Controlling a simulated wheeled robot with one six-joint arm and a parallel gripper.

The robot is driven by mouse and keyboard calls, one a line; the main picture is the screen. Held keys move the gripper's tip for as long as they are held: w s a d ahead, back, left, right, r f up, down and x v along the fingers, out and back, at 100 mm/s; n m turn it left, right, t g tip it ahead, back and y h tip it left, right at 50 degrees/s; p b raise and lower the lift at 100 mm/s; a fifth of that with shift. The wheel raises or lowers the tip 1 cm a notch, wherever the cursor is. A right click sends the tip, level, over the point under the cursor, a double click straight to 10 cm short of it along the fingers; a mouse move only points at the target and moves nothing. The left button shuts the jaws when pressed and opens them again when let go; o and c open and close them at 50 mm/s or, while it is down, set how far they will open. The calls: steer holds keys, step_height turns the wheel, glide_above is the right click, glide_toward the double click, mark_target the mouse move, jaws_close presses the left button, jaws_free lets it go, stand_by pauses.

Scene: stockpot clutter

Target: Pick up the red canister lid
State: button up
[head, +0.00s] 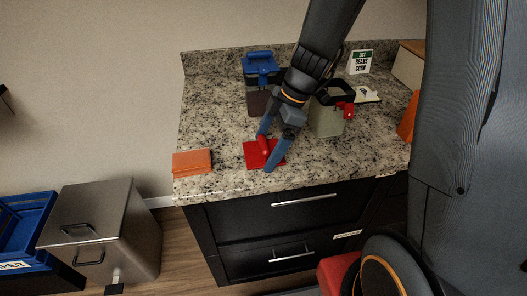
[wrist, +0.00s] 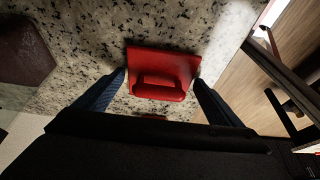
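The red canister lid (head: 251,155) lies flat on the speckled counter near its front edge, a square plate with a raised red handle. In the wrist view the lid (wrist: 163,68) is between and slightly beyond the two blue fingers. My gripper (head: 268,153) is open above the lid, with one finger to each side of the handle in the head view. In the wrist view my gripper (wrist: 160,90) shows its fingers apart, near the lid's left and right sides. I cannot tell whether they touch it.
An orange block (head: 192,161) lies left of the lid. A blue-lidded canister (head: 258,100) and a grey-green canister with a dark rim (head: 325,122) stand behind. A small sign (head: 360,62) stands at the back. Dark drawers (head: 290,225) are below the counter edge.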

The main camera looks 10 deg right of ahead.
steer(key=c, duration=0.7)
steer(key=shift+r, duration=0.15)
